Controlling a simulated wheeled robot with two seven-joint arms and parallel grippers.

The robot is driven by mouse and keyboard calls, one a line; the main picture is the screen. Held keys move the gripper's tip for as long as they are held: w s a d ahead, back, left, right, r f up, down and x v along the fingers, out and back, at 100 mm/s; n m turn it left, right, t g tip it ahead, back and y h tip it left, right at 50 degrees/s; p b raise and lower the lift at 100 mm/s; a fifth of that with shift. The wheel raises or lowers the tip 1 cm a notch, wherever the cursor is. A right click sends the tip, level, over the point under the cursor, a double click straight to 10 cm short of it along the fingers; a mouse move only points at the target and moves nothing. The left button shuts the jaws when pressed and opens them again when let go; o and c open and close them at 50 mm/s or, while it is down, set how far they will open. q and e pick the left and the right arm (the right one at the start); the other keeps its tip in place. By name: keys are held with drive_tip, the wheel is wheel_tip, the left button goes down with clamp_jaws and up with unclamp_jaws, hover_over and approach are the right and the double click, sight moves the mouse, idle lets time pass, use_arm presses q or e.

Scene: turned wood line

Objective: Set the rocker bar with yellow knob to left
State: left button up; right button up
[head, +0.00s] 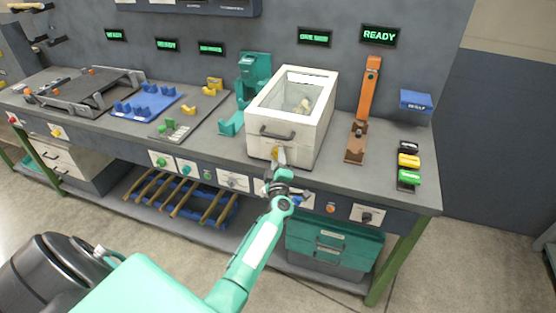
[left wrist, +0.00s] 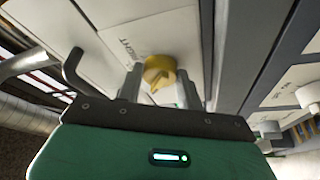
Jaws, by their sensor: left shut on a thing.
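The yellow knob (head: 278,154) is on the front of a white box with a clear lid (head: 258,144), low and under its dark handle. In the left wrist view the knob (left wrist: 158,70) sits between the two grey fingers, with a pointed ridge on its face. Printed letters that seem to end in "IGHT" show on the white panel beside it. My left gripper (left wrist: 160,88) is shut on the knob. In the head view the gripper (head: 279,168) reaches up to the box front and hides part of the knob's surroundings. My right gripper is not in view.
A green machine (head: 253,75) stands left of the box, and an orange lever (head: 369,85) on a brown base stands right. Black, yellow and green blocks (head: 409,160) lie farther right. Labelled controls line the bench front (head: 233,181). Green drawers (head: 331,245) are below.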

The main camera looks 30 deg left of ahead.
use_arm(q)
drive_tip(key=shift+f, duration=0.1)
drive_tip(key=o, duration=0.8)
drive_tip(key=shift+o, duration=1)
drive_tip(key=shift+s, duration=0.1)
drive_tip(key=b+v, duration=0.2)
drive_tip(key=v, duration=1.1)
drive_tip(key=shift+s+d, duration=0.15)
drive_tip(key=shift+s, duration=0.15)
